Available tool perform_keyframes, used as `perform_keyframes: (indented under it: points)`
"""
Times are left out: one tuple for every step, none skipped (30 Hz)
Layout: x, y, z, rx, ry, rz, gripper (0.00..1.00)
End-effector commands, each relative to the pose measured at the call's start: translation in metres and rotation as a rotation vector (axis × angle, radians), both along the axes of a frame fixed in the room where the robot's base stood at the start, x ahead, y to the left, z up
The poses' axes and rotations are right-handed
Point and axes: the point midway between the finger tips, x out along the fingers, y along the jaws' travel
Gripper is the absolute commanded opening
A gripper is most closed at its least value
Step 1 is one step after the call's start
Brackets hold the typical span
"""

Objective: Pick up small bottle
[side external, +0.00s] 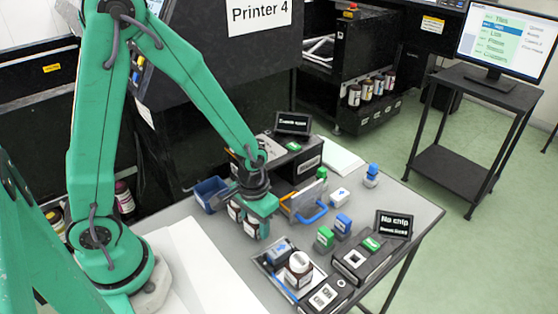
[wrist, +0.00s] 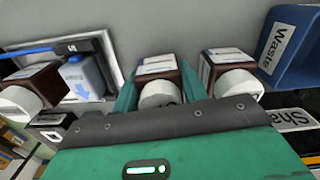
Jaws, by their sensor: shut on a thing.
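My gripper (side external: 258,222) is low over the grey table. In the wrist view my gripper (wrist: 158,92) has its green fingers on both sides of a brown bottle (wrist: 158,68) with a white cap, and is shut on it. This bottle (side external: 250,226) is partly hidden by the gripper in the side view. I cannot tell whether it touches the table. A second brown bottle (wrist: 228,66) stands just to the right.
A blue waste bin (wrist: 291,47) is close on the right in the wrist view. A clear holder with a blue handle (side external: 312,214) is beside the gripper.

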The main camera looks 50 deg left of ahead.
Motion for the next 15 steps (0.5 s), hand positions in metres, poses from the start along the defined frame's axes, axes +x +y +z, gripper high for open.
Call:
perform_keyframes:
  points:
    - [0.001,0.000,0.004,0.000,-0.004,0.000,0.16]
    - [0.001,0.000,0.006,0.000,-0.004,0.000,0.16]
    - [0.001,0.000,0.008,0.000,-0.004,0.000,0.16]
    - [0.001,0.000,0.011,0.000,-0.004,0.000,0.16]
    - [0.001,0.000,0.014,0.000,-0.005,0.000,0.16]
    - [0.001,0.000,0.017,0.000,-0.005,0.000,0.16]
    - [0.001,0.000,0.020,0.000,-0.004,0.000,0.16]
    - [0.001,0.000,0.024,-0.001,-0.005,0.000,0.16]
    - [0.001,0.000,0.028,0.000,-0.005,0.000,0.16]
    - [0.001,0.000,0.031,0.000,-0.004,0.000,0.16]
    - [0.001,0.000,0.034,-0.001,-0.006,0.000,0.16]
    - [-0.003,-0.004,0.037,-0.001,-0.003,-0.003,0.16]
    - [-0.005,-0.008,0.040,-0.001,-0.003,-0.005,0.16]
    - [-0.008,-0.011,0.042,0.000,-0.004,-0.005,0.16]
    - [-0.011,-0.016,0.045,-0.001,-0.005,-0.005,0.16]
